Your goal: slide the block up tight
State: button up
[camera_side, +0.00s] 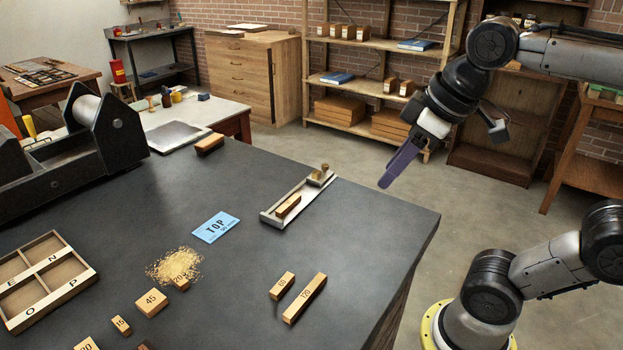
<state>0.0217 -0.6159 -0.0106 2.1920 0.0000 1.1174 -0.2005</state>
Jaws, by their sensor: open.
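A light wooden block (288,206) lies in a shallow metal channel tray (306,198) near the right part of the dark table. A gap shows between the block and the brass-knobbed piece (322,175) at the channel's far right end. My gripper (386,182) hangs to the right of the channel, near the table's far right edge and apart from the block. Its purple fingers point down and left, seen almost edge-on. The jaws are open and nothing shows between them.
Numbered blocks, including the 120 block (305,298) and the 45 block (151,302), lie at the front. A black press (75,145) stands far left. The table around the channel is clear.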

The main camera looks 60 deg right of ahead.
jog(key=w+d+r+g, duration=0.1)
jog(key=w+d+r, duration=0.2)
jog(key=w+r, duration=0.45)
jog(key=m+g, duration=0.1)
jog(key=g, duration=0.3)
send_over(317, 171)
notch_tip(317, 171, down, 15)
notch_tip(317, 171, down, 13)
jog(key=shift+a+f, duration=0.1)
jog(key=shift+f, duration=0.1)
grip_shut()
jog(key=shift+r, duration=0.1)
